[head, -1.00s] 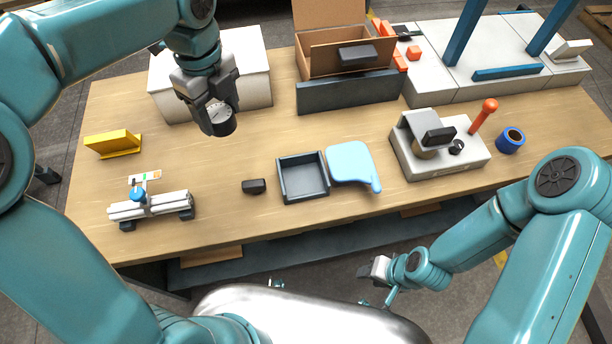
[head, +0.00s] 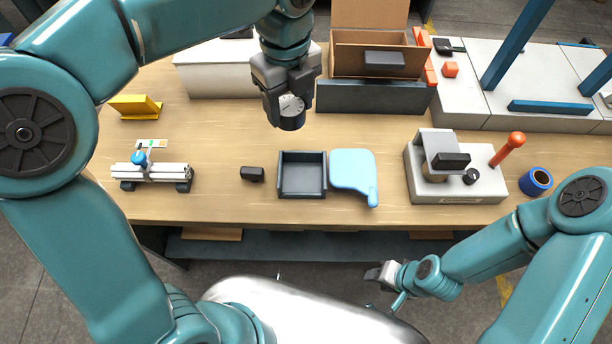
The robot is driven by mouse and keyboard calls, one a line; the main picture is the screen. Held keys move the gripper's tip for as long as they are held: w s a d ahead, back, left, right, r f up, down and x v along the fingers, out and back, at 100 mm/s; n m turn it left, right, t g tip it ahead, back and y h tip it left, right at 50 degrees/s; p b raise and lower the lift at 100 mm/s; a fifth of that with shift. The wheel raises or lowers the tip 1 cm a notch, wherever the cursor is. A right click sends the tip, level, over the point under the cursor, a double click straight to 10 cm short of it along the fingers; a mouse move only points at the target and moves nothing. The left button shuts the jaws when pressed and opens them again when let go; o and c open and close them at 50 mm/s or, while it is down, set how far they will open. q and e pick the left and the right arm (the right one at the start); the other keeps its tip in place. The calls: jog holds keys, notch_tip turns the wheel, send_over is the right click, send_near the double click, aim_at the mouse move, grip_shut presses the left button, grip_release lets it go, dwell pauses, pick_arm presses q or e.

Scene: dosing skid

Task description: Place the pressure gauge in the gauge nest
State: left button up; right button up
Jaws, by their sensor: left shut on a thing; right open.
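The pressure gauge (head: 292,109), a short dark cylinder with a pale dial face, is in my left gripper (head: 290,100). The gripper is shut on it and holds it above the table, behind a dark square open tray (head: 302,192). The tray looks like the gauge nest; it is empty, with low walls. A light blue flat piece with a tab (head: 353,172) lies against or just beside its right side. My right gripper (head: 374,274) is open and empty, low in front of the table's front edge.
A small black block (head: 252,174) lies left of the tray. A white-railed fixture (head: 150,172) and a yellow bracket (head: 135,106) are at left. A grey press-like device (head: 456,185) with an orange-knobbed lever and a blue ring (head: 535,181) are at right. An open cardboard box (head: 350,62) stands behind.

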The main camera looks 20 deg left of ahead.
pick_arm(q)
jog(key=shift+s+d+f+m, duration=0.1)
jog(key=shift+d+f+m, duration=0.05)
jog(key=shift+d+f, duration=0.35)
jog(key=shift+s+d+f+m, duration=0.15)
jog(key=shift+d+f, duration=0.1)
jog(key=shift+d, duration=0.35)
notch_tip(320, 180, down, 14)
jog(key=shift+a+r+b, duration=0.1)
jog(key=shift+b, duration=0.9)
jog(key=shift+w+f, duration=0.1)
jog(key=shift+f, duration=2.25)
jog(key=shift+f+b, duration=0.2)
jog(key=shift+b, duration=0.15)
jog(key=o, duration=0.8)
jog(key=shift+o, duration=0.2)
jog(key=shift+r, duration=0.15)
